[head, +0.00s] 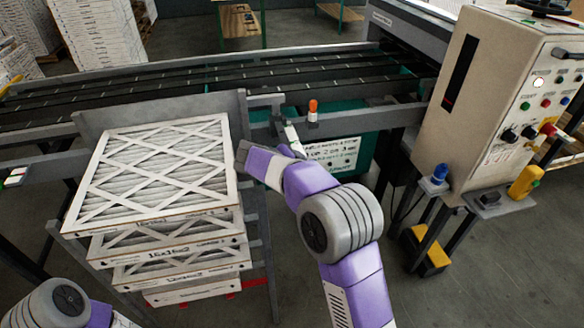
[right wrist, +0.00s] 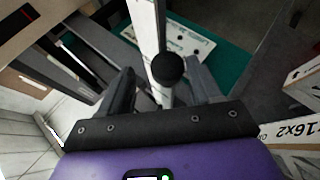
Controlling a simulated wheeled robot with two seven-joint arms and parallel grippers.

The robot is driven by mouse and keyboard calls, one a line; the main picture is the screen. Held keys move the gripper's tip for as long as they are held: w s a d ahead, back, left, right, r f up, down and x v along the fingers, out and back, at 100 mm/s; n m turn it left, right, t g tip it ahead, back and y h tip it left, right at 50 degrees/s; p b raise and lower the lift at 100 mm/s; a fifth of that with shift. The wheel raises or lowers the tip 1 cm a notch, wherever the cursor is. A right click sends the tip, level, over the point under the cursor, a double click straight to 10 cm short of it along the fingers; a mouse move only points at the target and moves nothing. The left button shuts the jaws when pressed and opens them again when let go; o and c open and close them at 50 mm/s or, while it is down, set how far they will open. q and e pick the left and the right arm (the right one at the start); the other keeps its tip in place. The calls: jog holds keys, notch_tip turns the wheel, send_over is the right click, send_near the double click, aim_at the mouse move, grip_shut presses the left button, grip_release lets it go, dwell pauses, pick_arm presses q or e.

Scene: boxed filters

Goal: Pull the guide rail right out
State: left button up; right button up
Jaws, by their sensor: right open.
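In the right wrist view a pale bar (right wrist: 145,32) with a round black knob (right wrist: 168,69) runs in from the top; I take it for the guide rail. My right gripper (right wrist: 160,80) is open, its two dark fingers on either side of the knob with visible gaps. I cannot tell how far the knob is between them in depth. In the head view my right gripper (head: 248,160) is beside the right edge of the filter stack, below the conveyor's near side, and its fingertips are hard to make out. Of my left arm only a part shows at the bottom left; its gripper is out of view.
Boxed filters (head: 160,170) are stacked in a grey frame (head: 262,215) close to my right gripper. The conveyor (head: 200,85) runs behind. An orange-topped post (head: 313,110) and a sign (head: 330,155) are nearby. A control cabinet (head: 495,95) stands at the right.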

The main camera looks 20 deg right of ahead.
notch_tip(320, 180, up, 9)
jog(key=p, duration=0.2)
jog(key=shift+p, duration=0.4)
jog(key=shift+f, duration=0.15)
